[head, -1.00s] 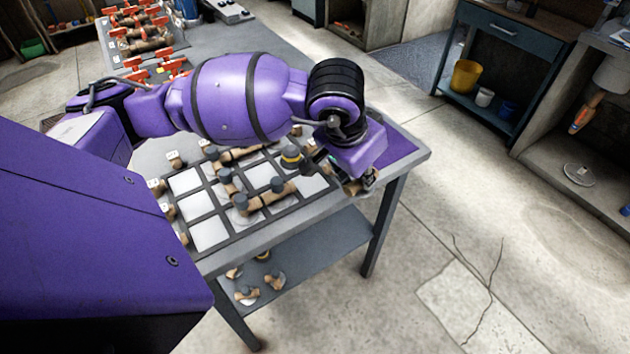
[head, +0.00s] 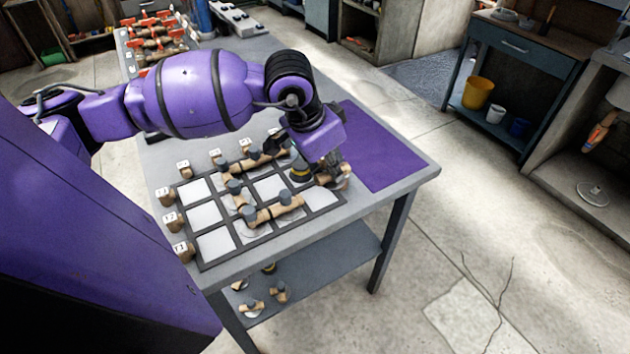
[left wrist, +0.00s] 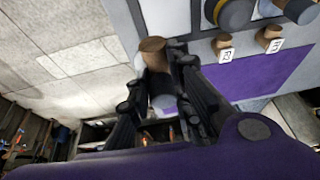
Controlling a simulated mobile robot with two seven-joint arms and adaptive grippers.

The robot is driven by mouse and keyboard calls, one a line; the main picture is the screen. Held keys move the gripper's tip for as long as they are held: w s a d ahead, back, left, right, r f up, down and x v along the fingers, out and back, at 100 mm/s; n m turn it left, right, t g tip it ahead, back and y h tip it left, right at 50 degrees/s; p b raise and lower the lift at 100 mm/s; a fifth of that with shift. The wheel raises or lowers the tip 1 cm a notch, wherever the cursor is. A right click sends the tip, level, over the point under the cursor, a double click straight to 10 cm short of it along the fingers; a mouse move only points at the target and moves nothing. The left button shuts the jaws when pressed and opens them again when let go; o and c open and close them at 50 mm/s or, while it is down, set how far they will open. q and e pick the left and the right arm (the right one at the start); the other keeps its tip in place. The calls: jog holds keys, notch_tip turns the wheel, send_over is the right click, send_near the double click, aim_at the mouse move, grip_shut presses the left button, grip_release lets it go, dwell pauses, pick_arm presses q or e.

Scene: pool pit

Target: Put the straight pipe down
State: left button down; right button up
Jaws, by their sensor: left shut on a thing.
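My left gripper (head: 325,167) is shut on the straight pipe, a tan piece with a grey end. In the left wrist view the pipe (left wrist: 153,50) stands out between the two dark fingers (left wrist: 165,75). In the head view the gripper and the tan piece are at the right side of the black-framed grid (head: 212,262) with pale cells. Whether the pipe touches the grid or hangs above it I cannot tell. My right gripper is not in view.
A joined tan pipe run with grey fittings (head: 275,210) lies on the grid, with a yellow-banded dark fitting (head: 301,172) beside my gripper. Labelled stubs (head: 181,250) line the grid's left edge. The purple mat (head: 385,150) to the right is bare. Pipe pieces sit on the lower shelf (head: 330,262).

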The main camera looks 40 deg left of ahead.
aim_at(321, 172)
pick_arm(q)
jog(key=shift+s+a+f, duration=0.25)
jog(key=shift+a+f, duration=0.75)
jog(key=shift+f, duration=0.15)
jog(key=shift+s+a+f+p, duration=0.15)
jog(key=shift+a+f+p, duration=0.3)
jog(key=shift+f, duration=0.3)
notch_tip(321, 172, down, 3)
jog(key=shift+r, duration=0.1)
